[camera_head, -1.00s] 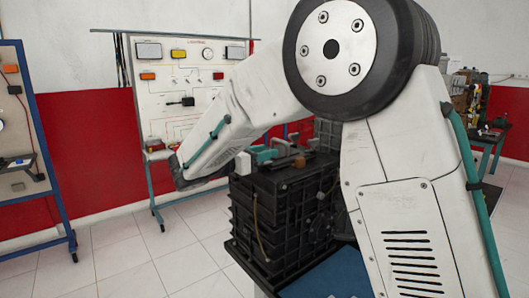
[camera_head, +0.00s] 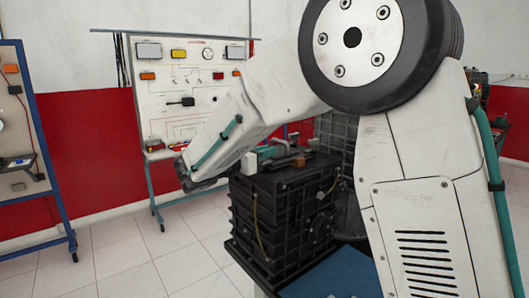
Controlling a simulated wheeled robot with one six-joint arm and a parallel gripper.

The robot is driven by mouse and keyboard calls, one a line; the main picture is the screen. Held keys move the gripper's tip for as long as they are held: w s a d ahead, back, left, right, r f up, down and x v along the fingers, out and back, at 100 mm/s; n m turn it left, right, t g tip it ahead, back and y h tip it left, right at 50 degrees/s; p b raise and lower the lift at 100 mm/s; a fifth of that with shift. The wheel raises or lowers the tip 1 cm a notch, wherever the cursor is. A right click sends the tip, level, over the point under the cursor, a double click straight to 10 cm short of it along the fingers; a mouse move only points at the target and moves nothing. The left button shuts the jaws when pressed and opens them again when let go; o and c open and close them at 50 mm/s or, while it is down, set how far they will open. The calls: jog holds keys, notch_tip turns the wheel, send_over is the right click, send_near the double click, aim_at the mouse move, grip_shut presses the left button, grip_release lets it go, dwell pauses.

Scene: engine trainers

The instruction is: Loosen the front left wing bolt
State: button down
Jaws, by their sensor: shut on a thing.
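The black ribbed unit (camera_head: 280,220) stands in the middle of the head view. On its top are a white block (camera_head: 249,163), teal parts (camera_head: 272,152) and a small brown piece (camera_head: 298,160). The front left wing bolt cannot be made out at this size. My white arm comes in from the right and bends down to the left, its dark lower end left of the unit's top. My gripper's jaws do not show, so their contact with any bolt is hidden.
A blue surface (camera_head: 325,275) lies at the unit's foot. A white trainer board (camera_head: 185,95) on a teal stand is behind, and a blue-framed board (camera_head: 40,140) is at the left. The tiled floor (camera_head: 150,265) at front left is clear.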

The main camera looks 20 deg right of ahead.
jog(key=n+t+y, duration=0.3)
jog(key=t, duration=0.1)
jog(key=n+t+y, duration=0.3)
jog(key=shift+w+a+n+t+y, duration=0.1)
jog(key=shift+w+n+t+y, duration=0.05)
jog(key=shift+n+t+y, duration=0.25)
jog(key=n+t+y, duration=0.1)
jog(key=y, duration=0.1)
jog(key=n+t+y, duration=0.1)
jog(key=n+y, duration=0.1)
jog(key=y, duration=0.1)
jog(key=n+y, duration=0.2)
jog(key=y, duration=0.1)
jog(key=shift+w+a+t, duration=0.1)
jog(key=shift+a+t, duration=0.2)
jog(key=shift+t, duration=0.1)
jog(key=shift+n, duration=0.3)
jog(key=c, duration=1.4)
grip_release()
jog(key=s, duration=0.7)
jog(key=shift+s+a, duration=0.3)
jog(key=shift+s, duration=0.1)
